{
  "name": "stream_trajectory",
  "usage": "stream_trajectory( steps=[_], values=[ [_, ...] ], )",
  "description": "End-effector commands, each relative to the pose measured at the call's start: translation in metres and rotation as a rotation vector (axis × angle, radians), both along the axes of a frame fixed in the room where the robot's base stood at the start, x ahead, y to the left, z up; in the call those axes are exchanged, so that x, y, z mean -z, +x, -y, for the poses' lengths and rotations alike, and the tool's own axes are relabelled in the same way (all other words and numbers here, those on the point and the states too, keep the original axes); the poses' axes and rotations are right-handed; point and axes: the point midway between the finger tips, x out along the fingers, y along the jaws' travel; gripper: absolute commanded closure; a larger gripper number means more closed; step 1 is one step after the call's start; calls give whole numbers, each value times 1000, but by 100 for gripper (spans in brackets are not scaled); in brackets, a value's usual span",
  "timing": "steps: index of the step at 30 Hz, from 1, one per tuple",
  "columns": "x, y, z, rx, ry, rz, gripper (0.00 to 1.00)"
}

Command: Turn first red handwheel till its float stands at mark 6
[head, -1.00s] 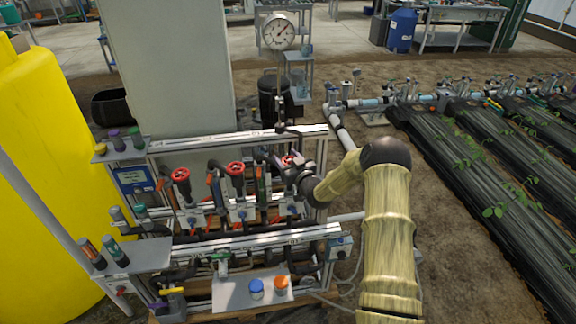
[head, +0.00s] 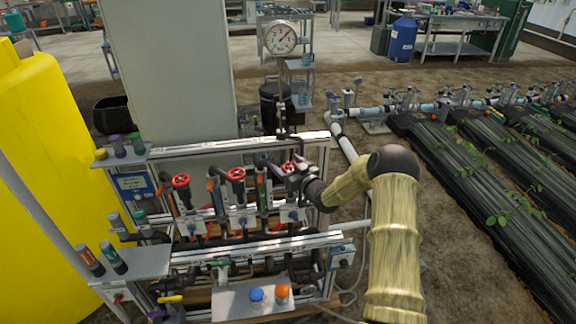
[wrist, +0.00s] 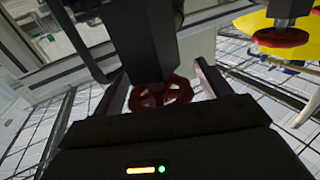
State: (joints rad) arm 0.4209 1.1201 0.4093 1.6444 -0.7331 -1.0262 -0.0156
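Three red handwheels stand in a row on the skid: the left one (head: 181,181), the middle one (head: 236,174) and the right one (head: 289,165), which is partly hidden by my gripper (head: 294,171). In the wrist view the near handwheel (wrist: 150,96) sits between my two fingers (wrist: 162,84). The fingers are apart, with a gap visible on either side of the wheel, so my gripper looks open around it. A second red handwheel (wrist: 282,38) shows at the upper right. The floats and their marks are too small to read.
A dial gauge (head: 280,38) rises behind the skid. A grey shelf (head: 262,300) with a blue and an orange cap is at the front. A yellow tank (head: 50,190) stands left. Planted rows (head: 480,170) lie right, with bare soil between.

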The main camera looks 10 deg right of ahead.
Motion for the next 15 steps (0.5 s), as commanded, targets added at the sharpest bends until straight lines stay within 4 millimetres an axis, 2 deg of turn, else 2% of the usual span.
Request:
stream_trajectory(
  steps=[8, 15],
  values=[
    [0, -4, 2, 0, 0, 0, 23],
    [1, -30, 14, 1, -1, -2, 23]
  ],
)
